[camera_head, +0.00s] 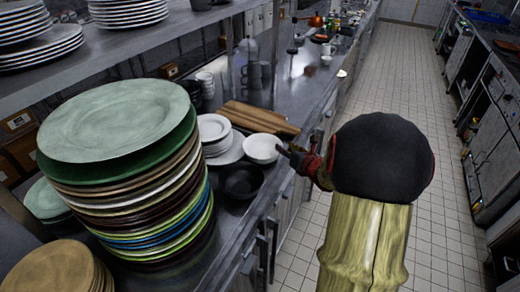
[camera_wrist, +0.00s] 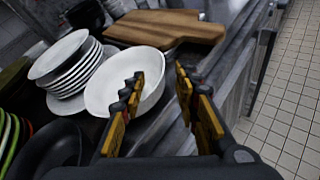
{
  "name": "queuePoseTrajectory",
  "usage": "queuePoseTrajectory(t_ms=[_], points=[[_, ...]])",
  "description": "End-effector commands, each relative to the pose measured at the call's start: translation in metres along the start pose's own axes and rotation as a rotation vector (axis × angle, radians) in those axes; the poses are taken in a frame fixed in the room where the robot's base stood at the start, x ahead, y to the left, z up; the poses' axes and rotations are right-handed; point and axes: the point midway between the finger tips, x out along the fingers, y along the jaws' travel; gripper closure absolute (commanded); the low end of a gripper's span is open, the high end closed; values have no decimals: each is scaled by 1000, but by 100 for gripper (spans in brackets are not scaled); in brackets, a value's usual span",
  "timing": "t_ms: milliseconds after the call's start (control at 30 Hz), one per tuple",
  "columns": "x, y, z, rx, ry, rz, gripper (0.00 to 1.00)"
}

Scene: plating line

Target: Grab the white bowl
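The white bowl (camera_head: 262,148) sits upright near the counter's front edge, right of a stack of white plates. It also shows in the wrist view (camera_wrist: 104,88), empty, with its right side partly covered by a finger. My gripper (camera_head: 284,150) is just right of the bowl in the head view. In the wrist view my gripper (camera_wrist: 160,82) is open, with the bowl's right rim between its fingers. The left finger overlaps the bowl's inside and the right finger is beyond the rim. I cannot tell whether either finger touches it.
A black bowl (camera_head: 241,181) stands in front of the white bowl. White plates (camera_head: 213,128) are stacked left of it, and wooden boards (camera_head: 258,117) lie behind. A tall stack of coloured plates (camera_head: 120,125) fills the left. The tiled aisle (camera_head: 415,70) is free on the right.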

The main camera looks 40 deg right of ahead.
Motion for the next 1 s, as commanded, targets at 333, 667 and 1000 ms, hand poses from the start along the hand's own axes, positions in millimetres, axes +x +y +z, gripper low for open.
queuePoseTrajectory(t_ms=[333, 667, 1000], points=[[42, 0, -3, -1, 1, 2, 68], [71, 0, 0, 0, 0, 1, 68], [71, 0, 0, 0, 0, 0, 77]])
